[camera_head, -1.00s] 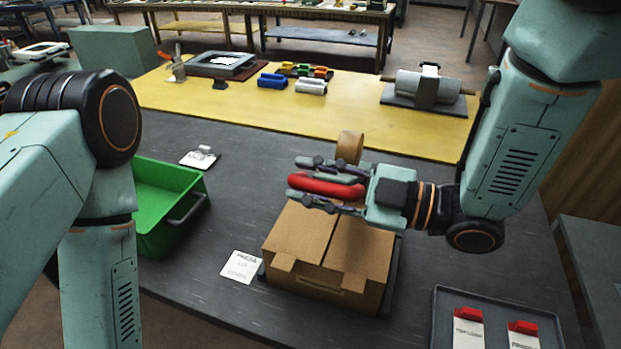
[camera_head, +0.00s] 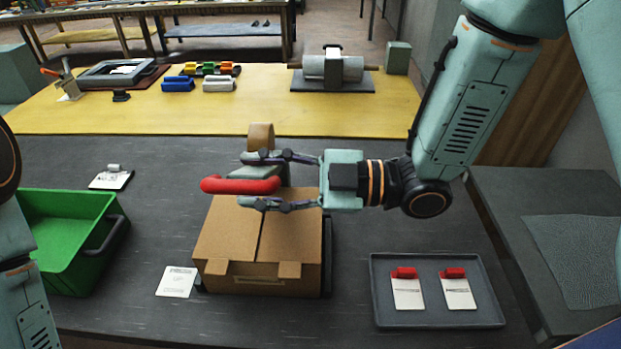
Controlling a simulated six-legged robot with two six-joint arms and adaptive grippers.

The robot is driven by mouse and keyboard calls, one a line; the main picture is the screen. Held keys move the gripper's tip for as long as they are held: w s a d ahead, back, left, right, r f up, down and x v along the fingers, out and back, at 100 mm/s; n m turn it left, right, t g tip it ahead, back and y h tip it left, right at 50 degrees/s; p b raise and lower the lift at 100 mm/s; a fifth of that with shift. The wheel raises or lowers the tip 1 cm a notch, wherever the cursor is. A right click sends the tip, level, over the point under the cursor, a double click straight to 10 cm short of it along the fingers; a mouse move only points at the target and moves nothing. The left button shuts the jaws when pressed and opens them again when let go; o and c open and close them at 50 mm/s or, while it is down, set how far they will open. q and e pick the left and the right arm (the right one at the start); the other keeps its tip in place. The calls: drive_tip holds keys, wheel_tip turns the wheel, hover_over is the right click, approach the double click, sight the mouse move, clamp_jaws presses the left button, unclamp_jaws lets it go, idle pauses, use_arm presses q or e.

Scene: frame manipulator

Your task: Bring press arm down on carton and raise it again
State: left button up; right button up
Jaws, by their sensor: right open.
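The brown carton (camera_head: 225,235) sits on the dark table in a low dark base, its top flaps folded shut. Above its far part is the press arm's red handle (camera_head: 225,186), level and sticking out to the left. A round tan roll (camera_head: 261,137) shows just behind the handle. My right gripper (camera_head: 248,181) comes in from the right and is open. Its two fingers lie above and below the handle's right part in the picture, with gaps on both sides. Most of the press mechanism is hidden by the gripper and handle. My left gripper is out of view.
A green bin (camera_head: 70,205) stands at the left, a white card (camera_head: 177,281) beside the carton. A grey tray (camera_head: 385,318) with two red-topped cards lies at the right front. A yellow mat (camera_head: 270,115) behind holds fixtures and small coloured blocks.

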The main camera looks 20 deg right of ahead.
drive_tip(key=v, duration=0.7)
idle(0.4)
drive_tip(key=shift+c, duration=0.4)
